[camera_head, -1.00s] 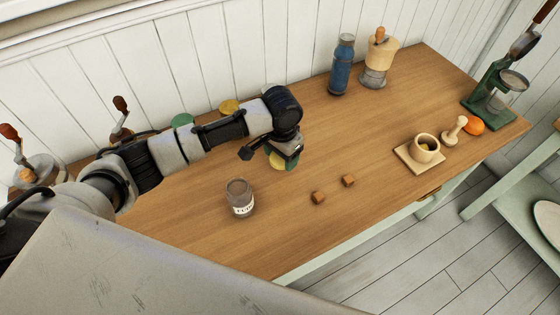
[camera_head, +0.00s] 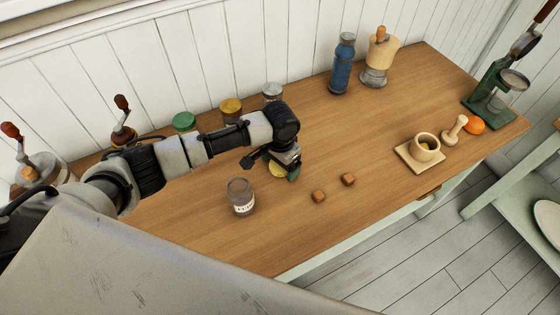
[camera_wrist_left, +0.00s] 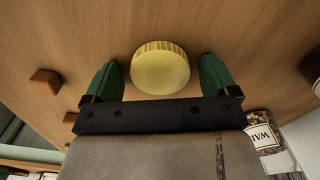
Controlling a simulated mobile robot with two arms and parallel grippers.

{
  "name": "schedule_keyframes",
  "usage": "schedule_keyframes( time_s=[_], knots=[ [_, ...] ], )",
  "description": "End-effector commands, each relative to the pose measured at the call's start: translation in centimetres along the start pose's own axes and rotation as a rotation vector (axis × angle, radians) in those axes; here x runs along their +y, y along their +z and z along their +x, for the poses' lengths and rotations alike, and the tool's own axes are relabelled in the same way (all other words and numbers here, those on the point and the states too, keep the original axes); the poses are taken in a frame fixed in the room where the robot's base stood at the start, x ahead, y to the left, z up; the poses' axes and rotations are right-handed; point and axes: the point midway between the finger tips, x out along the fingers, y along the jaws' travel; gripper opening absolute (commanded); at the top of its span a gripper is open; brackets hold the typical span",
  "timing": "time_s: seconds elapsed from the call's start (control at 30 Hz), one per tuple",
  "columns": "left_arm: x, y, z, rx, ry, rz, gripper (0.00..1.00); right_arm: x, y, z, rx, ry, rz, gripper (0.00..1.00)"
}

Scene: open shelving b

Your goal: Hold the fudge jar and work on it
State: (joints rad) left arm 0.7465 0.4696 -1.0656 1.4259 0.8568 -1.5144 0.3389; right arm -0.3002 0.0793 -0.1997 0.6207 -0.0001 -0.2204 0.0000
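The fudge jar (camera_head: 241,199), a clear glass jar with a pale label, stands upright on the wooden counter with no lid on it. A yellow round lid (camera_head: 277,171) lies by my left gripper (camera_head: 286,172), right of and behind the jar. In the left wrist view the lid (camera_wrist_left: 160,70) is between the two green fingers (camera_wrist_left: 160,80), with a gap on each side, so the gripper is open around it. Two brown cubes (camera_head: 319,196) (camera_head: 348,179) lie right of the jar. My right gripper is not in view.
Jars with green (camera_head: 184,121), mustard (camera_head: 231,107) and grey (camera_head: 272,91) lids stand along the back wall. A blue bottle (camera_head: 341,67) and a wooden-topped grinder (camera_head: 380,62) are farther right. A mortar (camera_head: 424,149) sits at the right. The counter's middle is clear.

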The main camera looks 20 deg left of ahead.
Motion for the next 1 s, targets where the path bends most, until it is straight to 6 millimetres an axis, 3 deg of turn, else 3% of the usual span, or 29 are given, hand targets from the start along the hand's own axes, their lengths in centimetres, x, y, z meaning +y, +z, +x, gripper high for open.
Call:
schedule_keyframes(
  time_s=[0.37,0.8,1.0],
  knots=[
    [0.0,-0.1,-1.0,0.003,0.001,0.000,0.88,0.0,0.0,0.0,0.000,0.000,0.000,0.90],
    [0.0,-0.1,-9.7,0.004,0.000,0.001,0.88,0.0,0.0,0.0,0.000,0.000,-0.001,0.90],
    [0.0,-0.1,-11.9,0.001,0.001,-0.001,0.88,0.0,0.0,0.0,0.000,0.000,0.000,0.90]
  ],
)
